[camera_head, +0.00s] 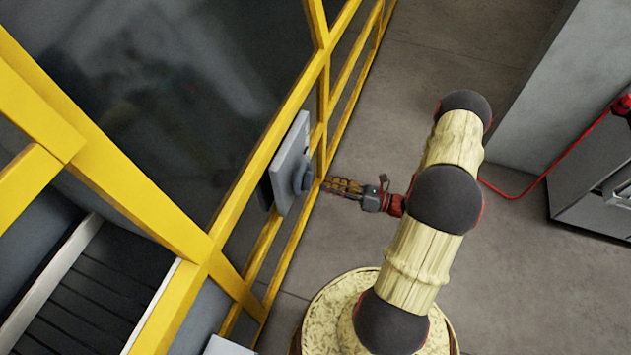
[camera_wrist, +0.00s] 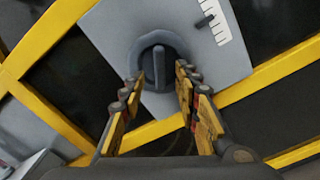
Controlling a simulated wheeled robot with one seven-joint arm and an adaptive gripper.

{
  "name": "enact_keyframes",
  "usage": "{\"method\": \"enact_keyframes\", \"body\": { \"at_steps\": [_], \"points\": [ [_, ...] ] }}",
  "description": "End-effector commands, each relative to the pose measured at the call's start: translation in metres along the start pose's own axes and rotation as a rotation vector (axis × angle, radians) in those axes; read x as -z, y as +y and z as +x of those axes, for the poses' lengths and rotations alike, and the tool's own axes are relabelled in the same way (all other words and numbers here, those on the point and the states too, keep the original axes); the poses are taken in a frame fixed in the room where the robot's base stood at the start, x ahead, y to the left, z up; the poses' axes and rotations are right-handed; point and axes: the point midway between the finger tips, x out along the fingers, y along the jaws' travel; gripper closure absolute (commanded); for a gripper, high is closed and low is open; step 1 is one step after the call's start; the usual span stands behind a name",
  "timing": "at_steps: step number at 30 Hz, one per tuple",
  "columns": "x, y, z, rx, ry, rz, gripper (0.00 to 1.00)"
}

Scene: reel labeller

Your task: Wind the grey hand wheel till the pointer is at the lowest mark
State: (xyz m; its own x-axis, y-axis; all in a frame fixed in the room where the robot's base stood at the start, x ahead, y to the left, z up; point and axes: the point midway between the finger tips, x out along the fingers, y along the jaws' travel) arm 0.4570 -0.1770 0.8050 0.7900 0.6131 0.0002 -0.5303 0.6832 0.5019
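The grey hand wheel (camera_wrist: 158,48) is a dark round knob with a raised bar across its middle, on a light grey panel (camera_wrist: 112,30). In the head view the wheel (camera_head: 303,179) juts from the panel (camera_head: 287,160). A white toothed scale (camera_wrist: 219,24) is at the top right of the wrist view, its upper end cut off by the frame edge. A small dark pointer (camera_wrist: 203,22) lies beside the visible stretch of it. My gripper (camera_wrist: 161,74) is open, its fingertips at either side of the wheel's bar; I cannot tell whether they touch. It also shows in the head view (camera_head: 327,183).
Yellow frame bars (camera_head: 253,170) run around the panel, with dark glazing (camera_head: 170,90) behind. Bare floor (camera_head: 410,60) lies between the frame and the cabinet.

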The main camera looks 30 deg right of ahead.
Motion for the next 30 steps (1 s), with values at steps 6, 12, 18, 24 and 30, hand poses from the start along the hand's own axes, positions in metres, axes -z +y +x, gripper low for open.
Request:
{"method": "enact_keyframes", "body": {
  "at_steps": [6,12,18,24,30],
  "points": [
    [0.001,0.0,0.034,-0.005,0.003,-0.002,0.68],
    [0.0,0.001,0.05,-0.002,0.002,-0.002,0.68],
    [0.0,0.001,0.052,-0.002,0.002,-0.002,0.68],
    [0.0,0.001,0.052,-0.002,0.002,-0.002,0.73],
    [0.0,0.001,0.052,-0.002,0.002,-0.002,0.85]
  ]
}}
